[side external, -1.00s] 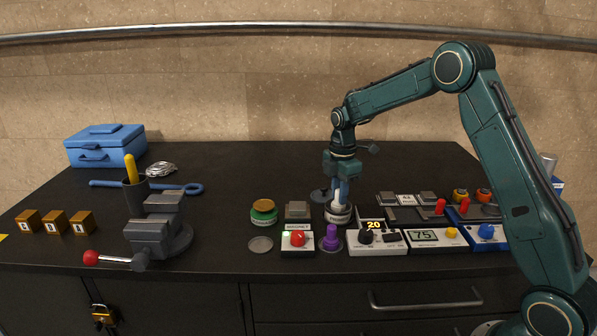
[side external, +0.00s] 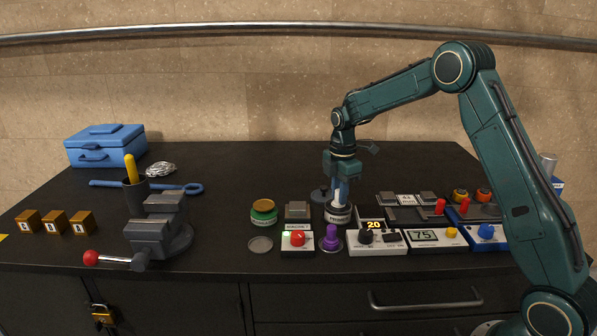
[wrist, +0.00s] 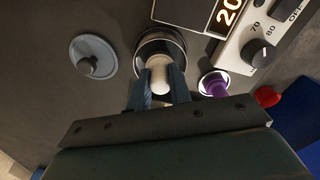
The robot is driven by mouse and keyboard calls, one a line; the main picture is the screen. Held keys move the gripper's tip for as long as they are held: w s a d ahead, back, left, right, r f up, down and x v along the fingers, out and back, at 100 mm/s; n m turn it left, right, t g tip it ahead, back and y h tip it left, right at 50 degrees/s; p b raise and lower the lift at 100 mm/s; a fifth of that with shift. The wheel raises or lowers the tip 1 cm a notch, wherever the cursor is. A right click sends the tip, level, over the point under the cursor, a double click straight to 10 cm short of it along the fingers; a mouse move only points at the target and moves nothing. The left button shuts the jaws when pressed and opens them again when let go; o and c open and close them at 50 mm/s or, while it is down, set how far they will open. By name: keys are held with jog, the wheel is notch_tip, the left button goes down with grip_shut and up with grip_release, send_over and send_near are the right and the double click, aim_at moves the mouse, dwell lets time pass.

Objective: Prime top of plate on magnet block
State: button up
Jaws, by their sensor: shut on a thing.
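My gripper (side external: 341,201) points straight down over the primer pot (side external: 338,218), a round pot with a dark band and pale label. In the wrist view my gripper (wrist: 160,93) is shut on a white rounded handle (wrist: 160,72) that stands in the mouth of the primer pot (wrist: 150,44). Whatever is below the handle is hidden inside the pot. The magnet block (side external: 298,216) stands left of the pot, behind a white box with a red button (side external: 297,240). A grey plate (side external: 298,205) appears to lie on its top; its surface detail is too small to tell.
A grey knobbed disc (wrist: 92,56) lies beside the pot. A purple-handled tool (side external: 331,238) stands in front of it. A green jar (side external: 264,213) is left of the magnet block. Control boxes (side external: 375,243) crowd the right; a vise (side external: 160,235) stands left.

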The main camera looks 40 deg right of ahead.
jog(key=shift+r, duration=3.5)
jog(key=shift+a, duration=0.15)
jog(key=s+a+f+m, duration=0.1)
jog(key=s+a+m, duration=0.1)
jog(key=a+m, duration=1.1)
jog(key=m, duration=0.4)
jog(key=shift+s+f+m, duration=0.25)
jog(key=shift+s+m, duration=0.15)
jog(key=shift+a, duration=0.1)
jog(key=shift+w, duration=0.15)
